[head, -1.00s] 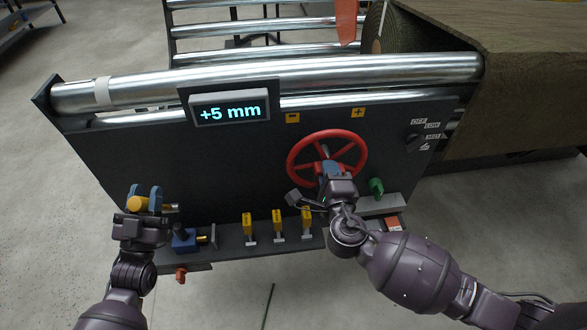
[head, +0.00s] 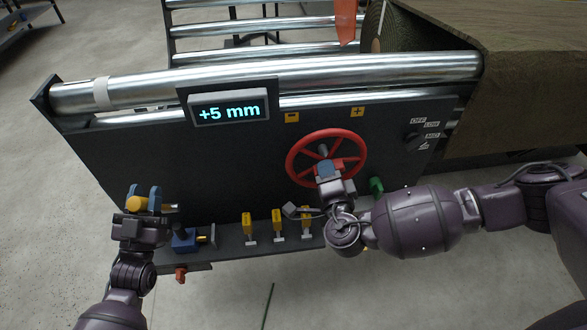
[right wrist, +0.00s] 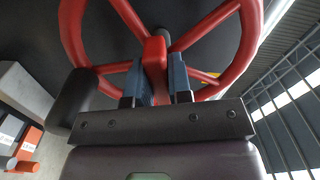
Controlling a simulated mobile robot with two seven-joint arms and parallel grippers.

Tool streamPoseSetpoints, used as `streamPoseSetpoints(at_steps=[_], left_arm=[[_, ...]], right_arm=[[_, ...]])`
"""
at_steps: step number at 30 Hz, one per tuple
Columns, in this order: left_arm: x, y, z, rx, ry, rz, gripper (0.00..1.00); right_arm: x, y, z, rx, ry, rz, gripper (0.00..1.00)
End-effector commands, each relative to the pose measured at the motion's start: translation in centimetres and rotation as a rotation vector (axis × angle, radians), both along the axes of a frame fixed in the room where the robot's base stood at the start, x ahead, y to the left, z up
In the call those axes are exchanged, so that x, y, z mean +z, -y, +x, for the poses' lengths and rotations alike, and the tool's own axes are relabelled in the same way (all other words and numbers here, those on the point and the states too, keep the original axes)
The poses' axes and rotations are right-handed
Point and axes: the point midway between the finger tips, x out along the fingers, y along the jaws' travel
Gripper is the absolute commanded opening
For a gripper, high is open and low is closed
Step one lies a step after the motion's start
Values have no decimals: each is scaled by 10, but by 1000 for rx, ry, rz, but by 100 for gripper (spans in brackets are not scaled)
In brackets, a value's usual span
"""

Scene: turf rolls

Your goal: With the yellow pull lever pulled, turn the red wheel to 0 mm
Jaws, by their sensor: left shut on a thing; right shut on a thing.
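The red wheel (head: 296,176) is on the front of the dark panel, and it also fills the upper part of the right wrist view (right wrist: 238,58). My right gripper (head: 325,168) is shut on a red spoke of the wheel below the hub; its blue fingers (right wrist: 160,88) sit on both sides of that spoke. The yellow pull lever (head: 137,204) is at the panel's left. My left gripper (head: 146,191) is shut on it and partly hides it. The display (head: 228,111) above reads +5 mm.
A yellow minus sign (head: 292,117) and a yellow plus sign (head: 357,112) are above the wheel. Metal rollers (head: 270,78) run behind the panel.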

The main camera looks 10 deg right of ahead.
Motion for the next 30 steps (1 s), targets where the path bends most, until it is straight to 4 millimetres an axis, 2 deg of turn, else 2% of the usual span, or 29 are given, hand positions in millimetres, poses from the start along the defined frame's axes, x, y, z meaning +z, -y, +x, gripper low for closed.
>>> streamPoseSetpoints(at_steps=[1, 23, 24, 29, 30], left_arm=[[1, -3, 0, 6, 5, 1, 0], [1, -5, 0, 6, 5, 1, 0], [1, -5, 0, 6, 5, 1, 0], [1, -5, 0, 7, 5, 0, 0], [1, -5, 0, 7, 4, 1, 0]], right_arm=[[0, -9, -2, 24, -4, -8, 0], [-1, -5, -3, 15, -5, -59, 0], [-1, -5, -3, 15, -5, -59, 21], [-1, -3, -2, 10, -2, -60, 45], [-1, -2, -2, 9, -2, -60, 45]])
